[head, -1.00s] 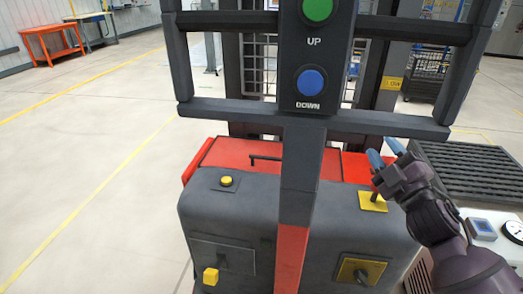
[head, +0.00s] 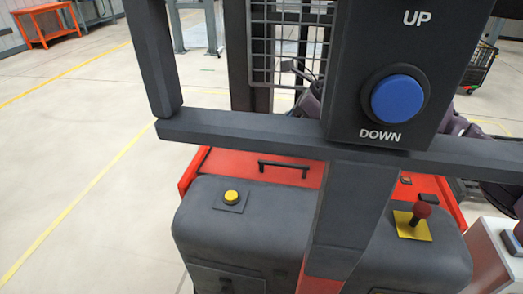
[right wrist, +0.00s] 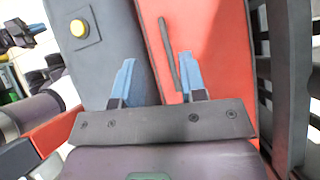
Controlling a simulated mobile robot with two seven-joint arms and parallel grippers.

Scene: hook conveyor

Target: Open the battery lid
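The battery lid (head: 236,165) is a red panel on top of the truck behind the grey body, with a black bar handle (head: 284,166). It looks closed and flat. In the right wrist view the lid (right wrist: 222,60) fills the upper right, with the handle (right wrist: 168,52) as a dark bar running up. My right gripper (right wrist: 156,60) is open, its two blue fingertips apart and pointing toward the lid area; the handle appears between them, near the right finger. Contact cannot be told. In the head view my right arm passes behind the upright panel; its fingertips are not clear. My left gripper is not seen.
A dark frame with a blue DOWN button (head: 397,98) stands in front and hides part of the lid. A yellow button (head: 231,197) and a red-knobbed lever (head: 421,212) sit on the grey body. Open floor lies left.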

